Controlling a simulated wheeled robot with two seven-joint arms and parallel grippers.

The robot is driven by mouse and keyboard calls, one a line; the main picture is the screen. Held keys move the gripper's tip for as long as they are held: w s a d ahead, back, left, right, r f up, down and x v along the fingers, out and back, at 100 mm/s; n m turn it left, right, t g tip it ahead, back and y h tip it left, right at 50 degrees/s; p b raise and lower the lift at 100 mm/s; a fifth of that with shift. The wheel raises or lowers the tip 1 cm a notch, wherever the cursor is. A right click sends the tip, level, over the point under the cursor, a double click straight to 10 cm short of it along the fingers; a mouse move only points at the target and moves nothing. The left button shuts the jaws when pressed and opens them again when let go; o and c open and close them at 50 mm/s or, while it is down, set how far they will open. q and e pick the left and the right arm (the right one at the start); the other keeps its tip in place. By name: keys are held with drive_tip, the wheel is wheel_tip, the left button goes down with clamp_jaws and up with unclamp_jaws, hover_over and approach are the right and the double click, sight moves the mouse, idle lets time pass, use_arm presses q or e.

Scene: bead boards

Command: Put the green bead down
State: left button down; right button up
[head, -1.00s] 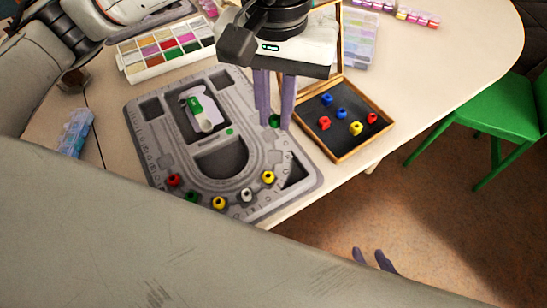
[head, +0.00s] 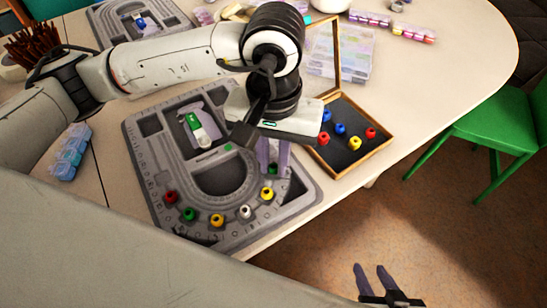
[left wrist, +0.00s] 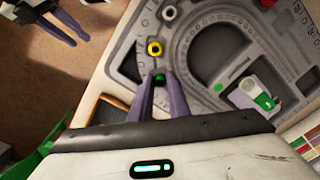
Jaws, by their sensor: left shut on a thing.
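My left gripper (head: 272,172) is shut on a green bead (left wrist: 160,78), low over the right side of the grey bead board (head: 143,150). The bead is just beyond the yellow bead (head: 267,194) at the right end of the curved row; that yellow bead also shows in the left wrist view (left wrist: 154,48). I cannot tell whether the held bead touches the board. The row also has a red bead (head: 170,197), another green bead (head: 189,214), another yellow bead (head: 217,220) and a white bead (head: 246,211). My right gripper (head: 375,270) is open and empty, off the table's front edge.
A wooden box (head: 366,158) with blue, red and yellow beads stands right of the board. A green and white tool (head: 198,127) lies in the board's middle. A clear organiser (head: 345,55) is behind the box. A green chair (head: 496,122) stands at the right.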

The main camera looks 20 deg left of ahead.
use_arm(q)
drive_tip(key=shift+f+b, duration=0.45)
drive_tip(key=shift+b, duration=0.1)
drive_tip(key=c, duration=1.7)
unclamp_jaws()
drive_tip(key=shift+s, duration=0.1)
drive_tip(key=shift+o, duration=0.2)
drive_tip(key=shift+f, duration=0.1)
drive_tip(key=shift+r+p, duration=0.45)
drive_tip(key=shift+p, duration=0.25)
wheel_tip(320, 180, up, 12)
drive_tip(key=p, duration=0.1)
drive_tip(key=shift+r, duration=0.15)
